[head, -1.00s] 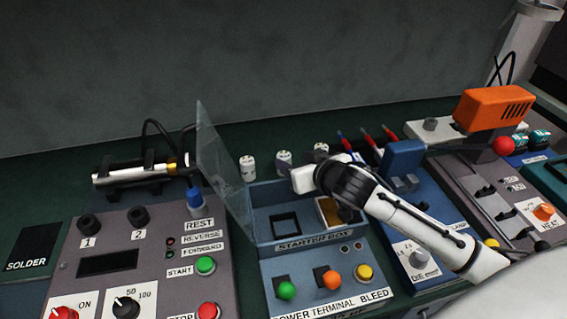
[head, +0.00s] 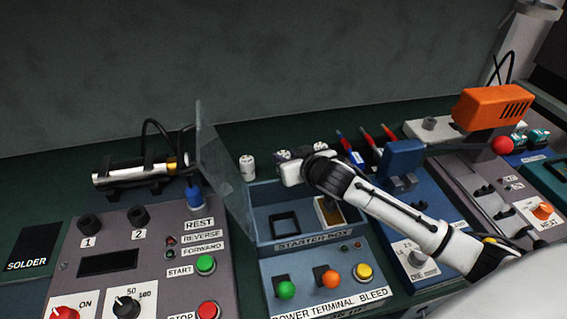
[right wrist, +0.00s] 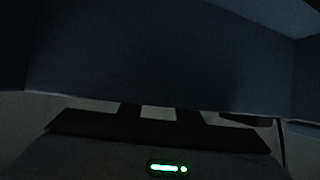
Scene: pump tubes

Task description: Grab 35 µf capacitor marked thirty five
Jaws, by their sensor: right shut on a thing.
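Small white cylindrical capacitors stand in a row behind the starter box; their markings are too small to read. The left capacitor (head: 248,168) stands upright and clear. The middle capacitor (head: 283,155) shows only its top behind my right gripper (head: 288,172). The right capacitor (head: 309,147) is partly hidden by my wrist. My right gripper is over the back edge of the box, shut, with its fingertips hidden; it appears to hold the middle capacitor. The right wrist view is dark and shows mostly a bluish wall. My left gripper is not in view.
The blue starter box (head: 262,232) has a raised clear lid (head: 222,165) at its left and two compartments. A grey control panel (head: 150,250) fills the left.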

